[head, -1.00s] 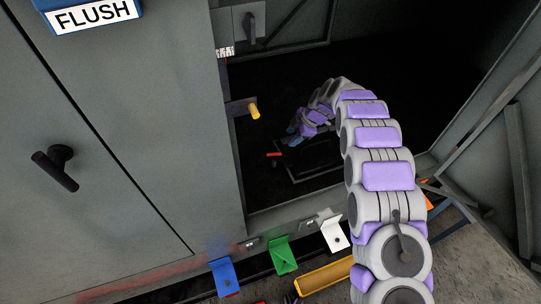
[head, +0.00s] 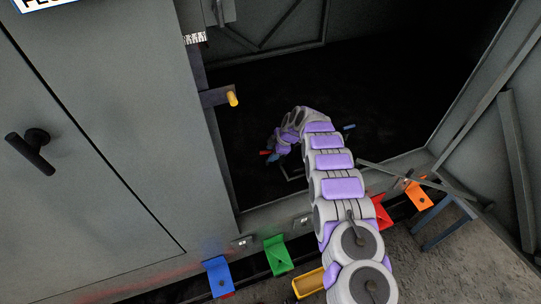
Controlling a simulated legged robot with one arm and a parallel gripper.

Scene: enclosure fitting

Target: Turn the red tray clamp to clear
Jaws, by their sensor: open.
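The red tray clamp (head: 265,152) shows as a small red bar inside the dark enclosure, at the left of the tray. The dark tray frame (head: 293,178) lies on the enclosure floor, mostly hidden behind my arm. My gripper (head: 274,154) is inside the enclosure, pointing down at the end of the bent arm, just right of the red clamp. It is open. It is small and dark in this view, so I cannot tell whether it touches the clamp. A small blue part (head: 348,127) shows to the right of my arm, beyond the tray.
A yellow knob (head: 232,98) juts from the opening's left post. A door with a black handle (head: 30,152) stands at left. Blue (head: 219,278), green (head: 278,256), red (head: 382,212) and orange (head: 418,195) brackets line the front sill, with a yellow bin (head: 308,283).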

